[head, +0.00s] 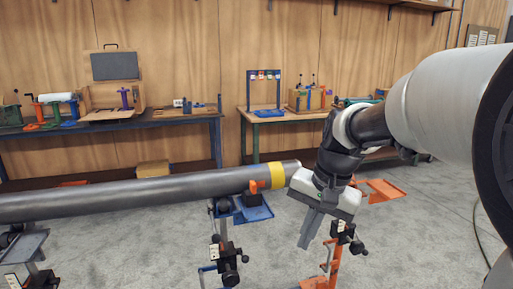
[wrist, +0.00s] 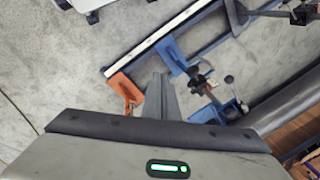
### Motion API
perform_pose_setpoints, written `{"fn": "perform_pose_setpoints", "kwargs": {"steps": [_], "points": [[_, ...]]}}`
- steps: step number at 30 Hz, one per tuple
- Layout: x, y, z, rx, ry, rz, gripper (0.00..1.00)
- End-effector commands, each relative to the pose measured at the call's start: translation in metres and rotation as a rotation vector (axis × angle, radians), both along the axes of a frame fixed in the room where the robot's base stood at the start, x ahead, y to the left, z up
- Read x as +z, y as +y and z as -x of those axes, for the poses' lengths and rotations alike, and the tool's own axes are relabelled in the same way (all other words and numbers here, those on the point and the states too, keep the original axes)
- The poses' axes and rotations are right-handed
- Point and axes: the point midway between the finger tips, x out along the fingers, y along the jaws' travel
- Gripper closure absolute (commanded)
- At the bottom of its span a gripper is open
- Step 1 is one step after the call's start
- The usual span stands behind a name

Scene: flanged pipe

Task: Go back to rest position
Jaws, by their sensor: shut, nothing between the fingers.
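My gripper (head: 310,228) hangs at the end of my arm, to the right of the pipe's end, with its fingers pointing down. In the wrist view my gripper (wrist: 160,95) shows its fingers together, with nothing between them. The long grey pipe (head: 130,197) lies level on stands, with a yellow band (head: 277,175) near its right end. The pipe also shows at the right edge of the wrist view (wrist: 295,100). My gripper is apart from the pipe.
A blue stand (head: 252,210) holds the pipe near its right end. An orange stand (head: 335,265) is close below my gripper. Benches with tools, including a blue one (head: 100,128) and a wooden-topped one (head: 290,116), line the back wall. Carpet is open in front.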

Motion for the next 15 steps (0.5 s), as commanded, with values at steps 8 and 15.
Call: {"fn": "perform_pose_setpoints", "kwargs": {"steps": [8,15], "points": [[0.033,-0.018,0.097,0.220,-0.217,0.174,1.00],[0.030,-0.028,0.143,0.334,-0.320,0.266,1.00]]}}
